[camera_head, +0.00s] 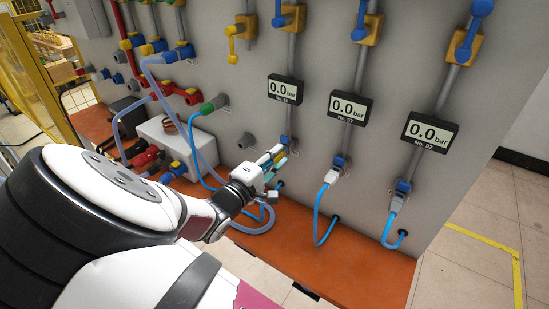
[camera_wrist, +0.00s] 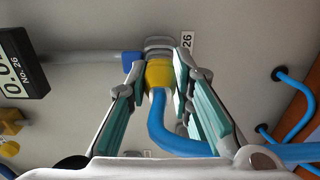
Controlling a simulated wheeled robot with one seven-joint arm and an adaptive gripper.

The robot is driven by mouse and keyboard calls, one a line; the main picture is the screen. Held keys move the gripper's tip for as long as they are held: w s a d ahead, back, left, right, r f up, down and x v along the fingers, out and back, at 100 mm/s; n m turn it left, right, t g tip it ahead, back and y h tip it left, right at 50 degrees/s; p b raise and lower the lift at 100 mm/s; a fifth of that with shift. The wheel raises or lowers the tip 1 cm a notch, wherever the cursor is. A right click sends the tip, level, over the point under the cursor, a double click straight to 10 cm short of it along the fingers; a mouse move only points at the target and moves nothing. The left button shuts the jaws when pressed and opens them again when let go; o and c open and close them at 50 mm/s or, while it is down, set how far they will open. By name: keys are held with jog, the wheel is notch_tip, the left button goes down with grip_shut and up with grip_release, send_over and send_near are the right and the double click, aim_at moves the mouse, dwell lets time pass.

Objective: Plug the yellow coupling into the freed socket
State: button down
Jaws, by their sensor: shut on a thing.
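The yellow coupling (camera_wrist: 158,75) sits between the fingertips of my gripper (camera_wrist: 160,82) in the wrist view, with a blue hose (camera_wrist: 165,128) running from it. My gripper is shut on it. The grey socket (camera_wrist: 158,45) is right at the coupling's front end, beside the "26" label, with a blue fitting (camera_wrist: 132,62) next to it. The two look lined up and touching; I cannot tell how deep the coupling sits. In the head view my gripper (camera_head: 277,160) is at the panel below the No. 26 display (camera_head: 285,90), and its fingers mostly hide the coupling.
A green coupling (camera_head: 213,104) and a grey box (camera_head: 178,140) with hoses are on the left. The orange ledge (camera_head: 350,268) runs below.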

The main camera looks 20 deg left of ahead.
jog(key=shift+w, duration=0.1)
jog(key=c, duration=1.3)
grip_release()
jog(key=shift+c, duration=0.2)
jog(key=v, duration=1.2)
